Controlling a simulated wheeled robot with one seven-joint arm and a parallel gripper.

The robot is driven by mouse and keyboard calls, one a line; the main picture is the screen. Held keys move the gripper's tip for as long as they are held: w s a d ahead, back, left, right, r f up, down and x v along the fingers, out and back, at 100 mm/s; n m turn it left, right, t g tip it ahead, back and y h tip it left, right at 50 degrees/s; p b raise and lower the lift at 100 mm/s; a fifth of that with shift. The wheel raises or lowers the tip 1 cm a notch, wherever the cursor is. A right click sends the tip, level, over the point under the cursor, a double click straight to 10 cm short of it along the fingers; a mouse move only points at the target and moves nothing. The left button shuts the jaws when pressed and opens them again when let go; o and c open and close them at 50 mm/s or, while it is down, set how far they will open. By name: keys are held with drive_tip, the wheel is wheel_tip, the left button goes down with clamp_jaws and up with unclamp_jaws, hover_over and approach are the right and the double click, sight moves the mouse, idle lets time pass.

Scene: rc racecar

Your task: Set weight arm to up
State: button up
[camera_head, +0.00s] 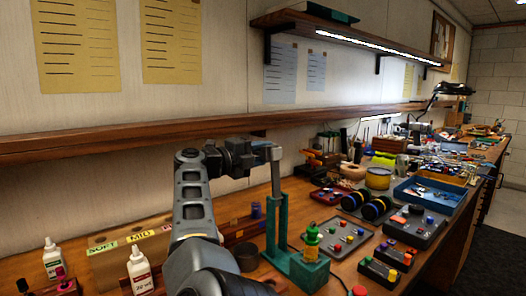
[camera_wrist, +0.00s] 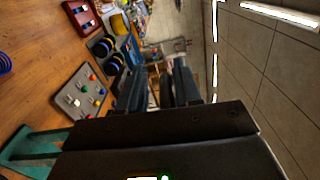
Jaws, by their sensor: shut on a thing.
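A teal stand (camera_head: 283,215) rises from the bench, with a teal base that also shows in the wrist view (camera_wrist: 35,145). A grey rod (camera_head: 276,177) runs up from its post to a light grey end piece (camera_head: 272,150), which looks like the weight arm. My gripper (camera_head: 258,153) is at this raised end from the left, with its jaws shut on it. In the wrist view my gripper (camera_wrist: 158,88) shows two dark fingers with a narrow gap; the held part is hard to make out there. A green and yellow weight (camera_head: 311,240) sits on the stand's base.
A grey button panel (camera_head: 338,237) lies right of the stand, with smaller button boxes (camera_head: 379,272) in front. White bottles (camera_head: 138,270) and a block labelled SOFT and MID (camera_head: 125,245) stand left. A wooden ledge (camera_head: 130,138) runs along the wall behind my gripper.

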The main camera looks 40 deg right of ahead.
drive_tip(key=shift+o, duration=1.2)
drive_tip(key=shift+a+r, duration=0.1)
drive_tip(key=shift+a, duration=0.05)
drive_tip(key=a+b, duration=0.1)
drive_tip(key=a, duration=0.6)
drive_tip(key=shift+a+b, duration=0.3)
drive_tip(key=shift+b, duration=0.1)
drive_tip(key=shift+s, duration=0.1)
